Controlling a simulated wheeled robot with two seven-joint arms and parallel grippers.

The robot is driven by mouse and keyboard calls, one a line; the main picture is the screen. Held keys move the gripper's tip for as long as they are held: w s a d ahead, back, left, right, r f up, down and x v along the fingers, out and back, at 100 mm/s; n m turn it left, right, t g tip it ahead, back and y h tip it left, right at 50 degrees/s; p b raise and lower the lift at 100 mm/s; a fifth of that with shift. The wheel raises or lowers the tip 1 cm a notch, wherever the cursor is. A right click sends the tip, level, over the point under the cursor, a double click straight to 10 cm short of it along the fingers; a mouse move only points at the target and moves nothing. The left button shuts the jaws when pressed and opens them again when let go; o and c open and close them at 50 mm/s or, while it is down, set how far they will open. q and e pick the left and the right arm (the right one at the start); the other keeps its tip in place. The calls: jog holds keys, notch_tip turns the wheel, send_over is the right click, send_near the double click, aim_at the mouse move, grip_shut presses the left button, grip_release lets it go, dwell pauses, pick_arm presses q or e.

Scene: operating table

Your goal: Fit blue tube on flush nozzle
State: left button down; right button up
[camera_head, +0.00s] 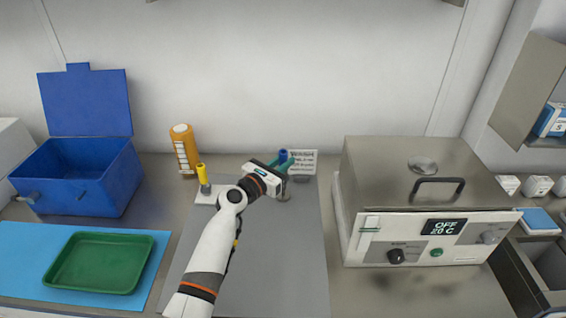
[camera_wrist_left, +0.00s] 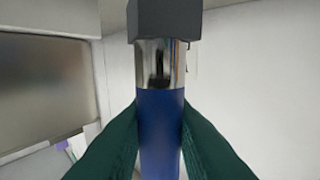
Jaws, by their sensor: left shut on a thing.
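My left gripper (camera_head: 283,168) is shut on the blue tube (camera_head: 283,155), near the back of the grey mat. In the left wrist view the blue tube (camera_wrist_left: 160,125) stands between the two green fingers (camera_wrist_left: 160,138). There a shiny metal piece (camera_wrist_left: 161,63) lies in line with the tube's end and meets it with no visible gap. A dark grey block (camera_wrist_left: 165,20) sits beyond the metal. I cannot tell whether the tube is around the metal or only touching it. A small grey base (camera_head: 283,198) shows under the gripper. My right gripper is not in view.
A yellow tube (camera_head: 202,173) stands upright on a stand left of my arm. Behind are an orange bottle (camera_head: 184,150) and a printed sign (camera_head: 303,162). A blue box (camera_head: 75,180) and green tray (camera_head: 98,263) are left; a steel bath (camera_head: 420,175) is right.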

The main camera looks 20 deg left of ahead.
pick_arm(q)
jog(key=shift+f, duration=0.15)
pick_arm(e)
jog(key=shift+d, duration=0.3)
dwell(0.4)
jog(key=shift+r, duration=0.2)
pick_arm(q)
jog(key=shift+f+b, duration=0.5)
jog(key=shift+f, duration=0.3)
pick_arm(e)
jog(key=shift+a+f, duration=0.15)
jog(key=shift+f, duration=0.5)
